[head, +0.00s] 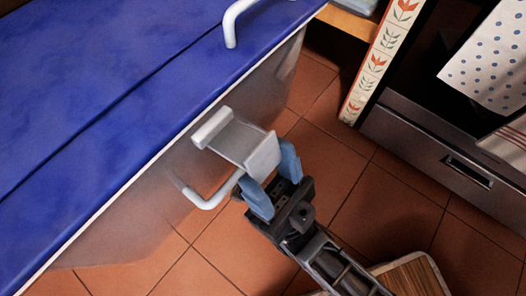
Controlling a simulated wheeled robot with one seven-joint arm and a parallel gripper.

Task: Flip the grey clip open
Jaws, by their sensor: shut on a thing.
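The grey clip (240,140) stands out from the metal side of a blue-topped chest, with its rounded upper end (212,128) close to the chest's edge. A bent wire loop (203,203) shows just below and left of it. My gripper (272,184) comes from the lower right, with its two blue fingers on either side of the clip's lower right end. The gripper is shut on the clip there. The faces where the fingers touch the clip are partly hidden.
The blue lid (100,90) fills the upper left, with a pale handle (231,25) at the top. An oven drawer front (430,150) stands at the right, with a dotted towel (490,65) above. A wooden piece (415,275) lies low at the right. Tiled floor (340,175) is open between.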

